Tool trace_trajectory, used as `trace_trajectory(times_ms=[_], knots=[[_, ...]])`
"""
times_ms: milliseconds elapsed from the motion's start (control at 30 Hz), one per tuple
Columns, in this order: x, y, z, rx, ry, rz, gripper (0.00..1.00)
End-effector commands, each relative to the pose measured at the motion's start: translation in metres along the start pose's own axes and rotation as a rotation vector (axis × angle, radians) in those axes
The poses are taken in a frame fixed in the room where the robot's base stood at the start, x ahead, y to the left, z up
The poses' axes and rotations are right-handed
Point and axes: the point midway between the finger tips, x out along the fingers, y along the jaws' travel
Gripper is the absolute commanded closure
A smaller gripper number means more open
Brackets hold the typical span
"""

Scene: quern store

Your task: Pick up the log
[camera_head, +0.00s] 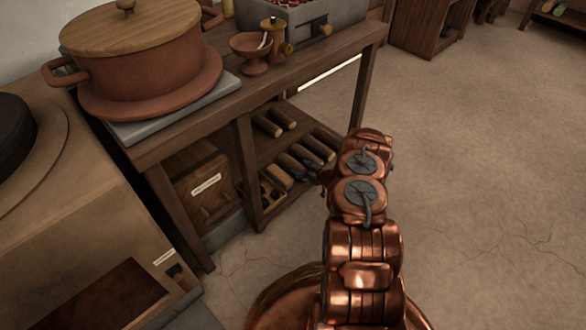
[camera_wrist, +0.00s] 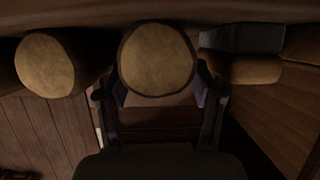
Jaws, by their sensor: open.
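Several short logs (camera_head: 318,149) lie on the lower shelf of the wooden table. In the wrist view one log (camera_wrist: 158,58) shows its pale round end in the centre. Dark fingers stand to the left and right of its lower part, and I cannot tell whether they touch it. A second log (camera_wrist: 46,65) lies to its left. My gripper (camera_wrist: 160,102) is open. In the head view my gripper (camera_head: 317,177) is at the shelf's front, mostly hidden by my copper arm.
The table (camera_head: 222,99) carries a big lidded clay pot (camera_head: 145,70), a small clay bowl (camera_head: 251,45) and a grey brazier (camera_head: 312,22). A labelled wooden crate (camera_head: 200,185) sits below, left of the logs. The floor (camera_head: 480,170) to the right is clear.

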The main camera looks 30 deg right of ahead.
Motion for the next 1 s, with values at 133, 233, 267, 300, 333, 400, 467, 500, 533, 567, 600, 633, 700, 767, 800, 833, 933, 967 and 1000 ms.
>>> trace_trajectory(times_ms=[133, 233, 267, 300, 333, 400, 467, 500, 533, 567, 600, 633, 700, 767, 800, 833, 933, 967, 1000], knots=[[0.021, 0.001, 0.003, -0.003, 0.0, 0.001, 0.33], [0.03, 0.001, 0.001, -0.002, -0.001, 0.001, 0.33], [0.031, 0.001, 0.001, -0.001, -0.001, 0.001, 0.33], [0.031, 0.002, 0.0, 0.0, -0.001, 0.002, 0.33], [0.031, 0.002, 0.0, 0.001, -0.001, 0.002, 0.33], [0.03, 0.002, -0.001, 0.002, -0.001, 0.002, 0.33], [0.03, 0.002, -0.001, 0.002, -0.001, 0.002, 0.33], [0.03, 0.002, -0.001, 0.002, -0.001, 0.003, 0.36], [0.03, 0.002, -0.001, 0.002, -0.001, 0.002, 0.4], [0.03, 0.002, -0.001, 0.002, 0.0, 0.002, 0.43], [0.03, 0.002, -0.001, 0.002, -0.001, 0.003, 0.47], [0.03, 0.002, -0.001, 0.002, 0.0, 0.003, 0.5], [0.03, 0.002, -0.001, 0.002, 0.0, 0.002, 0.57], [0.03, 0.002, -0.001, 0.002, 0.0, 0.003, 0.64], [0.03, 0.002, -0.001, 0.002, 0.0, 0.003, 0.68], [0.03, 0.002, -0.001, 0.002, 0.0, 0.003, 0.71], [0.03, 0.002, 0.0, 0.002, 0.0, 0.002, 0.81], [0.03, 0.002, 0.0, 0.002, 0.0, 0.002, 0.84], [0.03, 0.002, 0.0, 0.002, 0.0, 0.002, 0.89]])
